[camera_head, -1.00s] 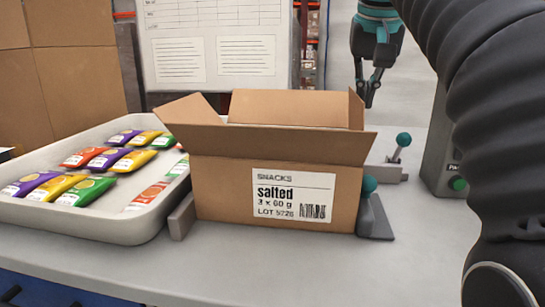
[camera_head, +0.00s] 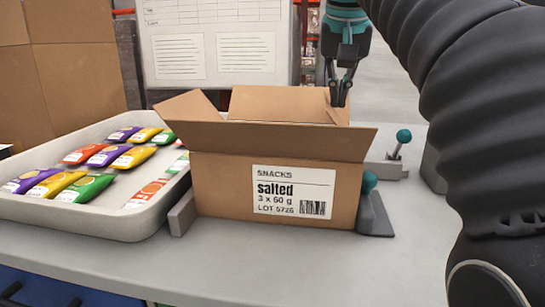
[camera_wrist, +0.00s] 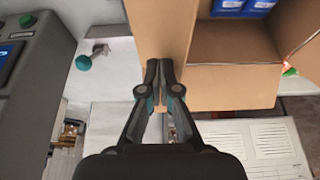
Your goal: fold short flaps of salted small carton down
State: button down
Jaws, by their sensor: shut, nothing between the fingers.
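The salted small carton (camera_head: 225,190) stands upright on the bench with its printed label facing me. Its long front flap (camera_head: 270,138) leans outward, and the long back flap (camera_head: 275,103) stands up behind. The left short flap (camera_head: 188,106) is up and splayed outward. The right short flap (camera_head: 336,114) shows partly behind the front flap and leans inward; it also shows in the wrist view (camera_wrist: 162,30). My gripper (camera_head: 340,103) is shut and empty, its fingertips at the right short flap. In the wrist view, blue items (camera_wrist: 240,6) show inside the carton.
A tray (camera_head: 110,228) of several colourful snack bags stands left of the carton. A stop with a teal knob (camera_head: 370,183) is at its right side, another knob (camera_head: 403,137) farther back. A paper-covered board (camera_head: 215,50) stands behind.

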jog(key=shift+a+f, duration=0.1)
jog(key=shift+a, duration=0.15)
jog(key=shift+w+a+f+b, duration=0.15)
jog(key=shift+a+f+b, duration=0.05)
jog(key=shift+a+f, duration=0.4)
jog(key=shift+w+a+f+b, duration=0.15)
jog(key=shift+a+f, duration=0.3)
jog(key=shift+a, duration=0.15)
